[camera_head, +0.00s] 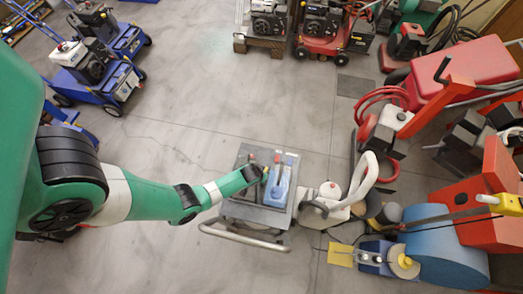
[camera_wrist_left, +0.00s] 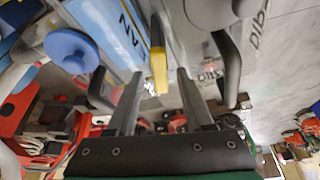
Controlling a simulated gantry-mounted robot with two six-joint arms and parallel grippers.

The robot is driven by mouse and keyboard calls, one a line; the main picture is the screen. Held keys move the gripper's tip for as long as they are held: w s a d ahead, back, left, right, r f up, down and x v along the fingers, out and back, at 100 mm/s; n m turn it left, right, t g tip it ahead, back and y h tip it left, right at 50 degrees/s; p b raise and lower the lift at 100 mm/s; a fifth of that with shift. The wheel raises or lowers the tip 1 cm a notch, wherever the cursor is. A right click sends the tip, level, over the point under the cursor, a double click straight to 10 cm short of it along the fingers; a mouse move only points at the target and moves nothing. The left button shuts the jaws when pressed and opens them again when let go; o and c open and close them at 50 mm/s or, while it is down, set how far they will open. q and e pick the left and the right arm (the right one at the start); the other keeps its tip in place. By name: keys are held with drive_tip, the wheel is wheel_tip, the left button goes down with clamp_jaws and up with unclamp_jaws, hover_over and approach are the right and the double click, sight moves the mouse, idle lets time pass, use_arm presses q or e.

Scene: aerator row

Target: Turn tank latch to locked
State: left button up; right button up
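A blue tank (camera_head: 278,187) with a red part (camera_head: 277,158) and a blue knob (camera_head: 289,161) on top sits on a grey cart (camera_head: 245,211) in the head view. My left gripper (camera_head: 257,172) is at the tank's left side. In the left wrist view its fingers (camera_wrist_left: 159,76) are apart, with a yellow-ended lever (camera_wrist_left: 158,68) in line with the gap between them. I cannot tell whether they touch it. The tank's blue lettered side (camera_wrist_left: 108,18) and a round blue knob (camera_wrist_left: 72,49) show beyond. I cannot tell the latch's setting. My right gripper is out of view.
A dark curved handle (camera_wrist_left: 228,62) stands close to the right finger in the wrist view. A white and red machine (camera_head: 330,200) stands just right of the cart. Red equipment (camera_head: 470,75) crowds the right side. The floor (camera_head: 200,90) behind the cart is clear.

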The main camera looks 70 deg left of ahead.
use_arm(q)
clamp_jaws()
drive_tip(key=shift+m, duration=0.4)
drive_tip(key=shift+s+a+m+t+h+p, duration=0.15)
drive_tip(key=shift+m+t+h+p, duration=0.2)
drive_tip(key=shift+m, duration=0.55)
drive_tip(key=shift+a+m+h, duration=0.1)
drive_tip(key=shift+m+h, duration=0.25)
drive_tip(key=shift+m, duration=0.45)
drive_tip(key=m+h+b, duration=0.1)
drive_tip(key=m, duration=0.2)
drive_tip(key=shift+a+m+t, duration=0.1)
drive_tip(key=shift+m+t, duration=0.2)
drive_tip(key=shift+t, duration=0.05)
drive_tip(key=shift+a+m+h, duration=0.1)
drive_tip(key=shift+m+h, duration=0.5)
drive_tip(key=shift+m, duration=0.3)
drive_tip(key=shift+a+m+g+h+p, duration=0.1)
drive_tip(key=shift+m+g+h+p, duration=0.25)
drive_tip(key=shift+m, duration=0.95)
drive_tip(key=shift+a+m+g+h+p, duration=0.1)
drive_tip(key=shift+m+h, duration=0.45)
drive_tip(key=shift+m, duration=0.75)
